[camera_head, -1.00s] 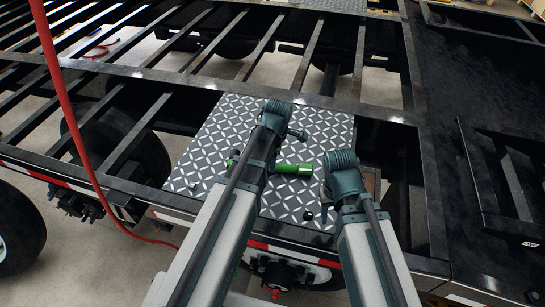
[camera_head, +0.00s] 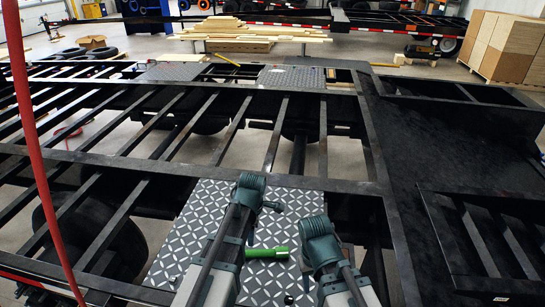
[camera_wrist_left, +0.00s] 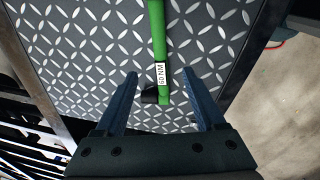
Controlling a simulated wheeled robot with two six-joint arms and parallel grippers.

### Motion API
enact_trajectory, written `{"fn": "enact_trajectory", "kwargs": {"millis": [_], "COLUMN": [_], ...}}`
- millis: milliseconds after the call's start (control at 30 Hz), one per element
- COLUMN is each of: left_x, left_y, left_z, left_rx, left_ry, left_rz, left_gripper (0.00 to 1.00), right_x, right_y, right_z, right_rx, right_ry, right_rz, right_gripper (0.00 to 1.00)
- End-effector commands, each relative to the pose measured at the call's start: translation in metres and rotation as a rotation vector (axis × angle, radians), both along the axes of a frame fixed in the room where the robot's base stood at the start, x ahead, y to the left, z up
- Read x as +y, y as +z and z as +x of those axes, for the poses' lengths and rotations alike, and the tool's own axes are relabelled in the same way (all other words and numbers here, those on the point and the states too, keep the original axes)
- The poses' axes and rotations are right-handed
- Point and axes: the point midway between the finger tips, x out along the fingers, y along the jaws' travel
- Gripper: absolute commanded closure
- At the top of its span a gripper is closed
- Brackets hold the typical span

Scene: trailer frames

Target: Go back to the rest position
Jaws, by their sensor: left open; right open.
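A green torque tool (camera_head: 268,253) lies on the diamond-patterned metal plate (camera_head: 185,245) in the head view, partly hidden by my left arm. In the left wrist view the green tool (camera_wrist_left: 160,45) has a white "60 NM" label and a black part near its lower end. My left gripper (camera_wrist_left: 160,74) is open above the plate. The tool shows between its fingers, untouched by them. My right gripper (camera_head: 298,288) is open and empty, low over the plate to the right of the tool, mostly hidden by my right arm.
A red hose (camera_head: 32,150) hangs at the left. Black trailer beams (camera_head: 215,180) with open gaps surround the plate. A dark deck (camera_head: 440,150) lies at the right. Stacked wood (camera_head: 245,38) and boxes (camera_head: 507,45) stand far back.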

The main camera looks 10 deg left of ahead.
Motion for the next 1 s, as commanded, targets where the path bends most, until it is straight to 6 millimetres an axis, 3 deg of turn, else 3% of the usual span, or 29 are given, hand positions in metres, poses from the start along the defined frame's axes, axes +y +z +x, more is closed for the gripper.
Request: {"fn": "enact_trajectory", "kwargs": {"millis": [167, 700, 833, 1000], "left_x": [-0.008, -0.075, -0.082, -0.087], "left_y": [-0.006, -0.048, -0.054, -0.056], "left_z": [-0.012, -0.125, -0.144, -0.156], "left_rx": [0.020, 0.229, 0.261, 0.281], "left_ry": [-0.127, -1.593, -1.849, -2.031], "left_rz": [0.012, 0.099, 0.101, 0.101], "left_gripper": [0.28, 0.28, 0.28, 0.28], "right_x": [0.000, 0.000, 0.000, 0.000], "right_y": [-0.006, -0.047, -0.053, -0.056], "right_z": [0.000, 0.000, 0.000, 0.000], "right_rx": [0.000, 0.000, 0.000, 0.000], "right_ry": [0.000, 0.002, 0.002, 0.002], "right_rz": [0.000, -0.001, -0.001, -0.001], "right_gripper": [0.50, 0.50, 0.50, 0.50]}}
